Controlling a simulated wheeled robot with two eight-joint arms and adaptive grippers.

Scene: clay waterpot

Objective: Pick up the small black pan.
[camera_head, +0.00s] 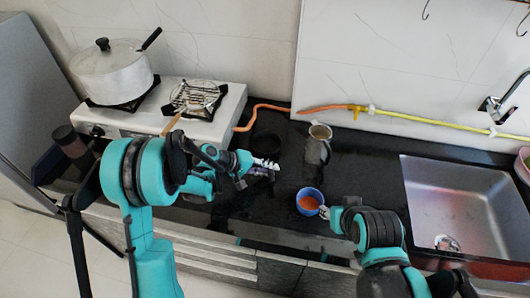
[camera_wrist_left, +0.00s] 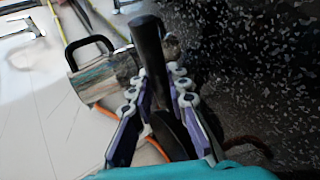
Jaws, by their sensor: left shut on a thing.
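The small black pan (camera_head: 267,143) is a dark round shape on the black counter, just behind my left gripper (camera_head: 272,166) in the head view. In the left wrist view a black handle (camera_wrist_left: 148,48) runs up between the fingers of my left gripper (camera_wrist_left: 158,88). The left gripper is shut on this handle. A dark part of the pan (camera_wrist_left: 172,135) shows lower between the fingers, largely hidden. My right gripper (camera_head: 324,212) is beside a blue cup (camera_head: 310,201) with orange contents; whether its fingers are shut is not clear.
A metal jug (camera_head: 318,145) stands right of the pan and shows in the left wrist view (camera_wrist_left: 105,80). A white stove (camera_head: 205,124) with a lidded pot (camera_head: 113,72) and a wire rack is at left. A sink (camera_head: 468,205) is at right. An orange hose runs along the wall.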

